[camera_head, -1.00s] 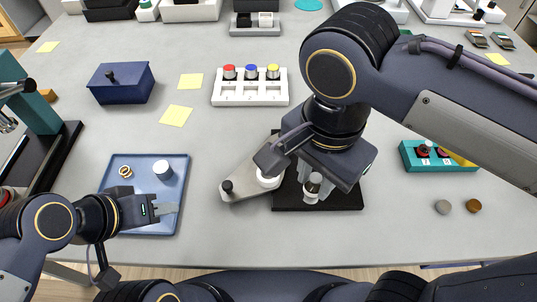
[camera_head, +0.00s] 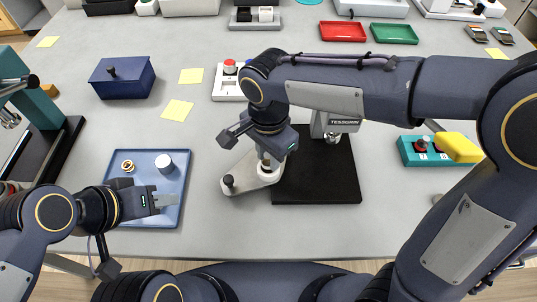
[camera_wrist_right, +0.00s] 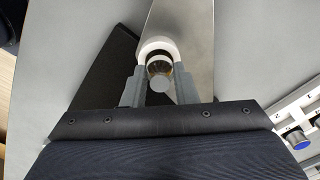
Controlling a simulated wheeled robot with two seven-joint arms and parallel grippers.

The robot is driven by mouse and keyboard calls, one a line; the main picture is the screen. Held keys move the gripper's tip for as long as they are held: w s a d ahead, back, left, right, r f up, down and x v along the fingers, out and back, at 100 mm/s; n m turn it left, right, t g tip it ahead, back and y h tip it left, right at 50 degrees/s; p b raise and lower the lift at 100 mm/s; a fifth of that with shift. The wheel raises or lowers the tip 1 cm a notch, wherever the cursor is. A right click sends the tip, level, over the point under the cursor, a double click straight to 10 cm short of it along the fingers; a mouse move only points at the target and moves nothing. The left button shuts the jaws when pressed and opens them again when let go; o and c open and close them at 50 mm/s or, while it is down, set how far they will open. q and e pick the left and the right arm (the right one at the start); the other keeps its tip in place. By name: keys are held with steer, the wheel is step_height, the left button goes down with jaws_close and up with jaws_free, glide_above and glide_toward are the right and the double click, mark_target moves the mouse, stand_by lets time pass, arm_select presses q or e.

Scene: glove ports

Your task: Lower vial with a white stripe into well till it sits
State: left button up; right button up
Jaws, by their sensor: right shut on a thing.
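My right gripper (camera_head: 266,158) is shut on a small vial, seen between the two grey fingers in the right wrist view (camera_wrist_right: 160,70). The vial's near end is a grey disc, with amber and dark glass beyond it; I cannot make out its stripe. It is over or at the white ring-shaped well (camera_wrist_right: 155,44) on the silver plate (camera_head: 243,175). How deep the vial is in the well is not clear, since the gripper hides it in the head view. My left gripper (camera_head: 165,201) hangs over the blue tray (camera_head: 178,158); its finger gap is not clear.
A black base (camera_head: 320,190) with an instrument stands right of the plate. A black knob (camera_head: 229,181) rises at the plate's left end. A white rack (camera_head: 228,92) is partly behind my right arm. Bare grey table lies in front.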

steer(key=shift+f, duration=0.4)
steer(key=shift+f, duration=0.15)
steer(key=o, duration=1)
step_height(320, 180, up, 12)
steer(key=shift+r+p, duration=0.15)
steer(key=shift+p, duration=0.15)
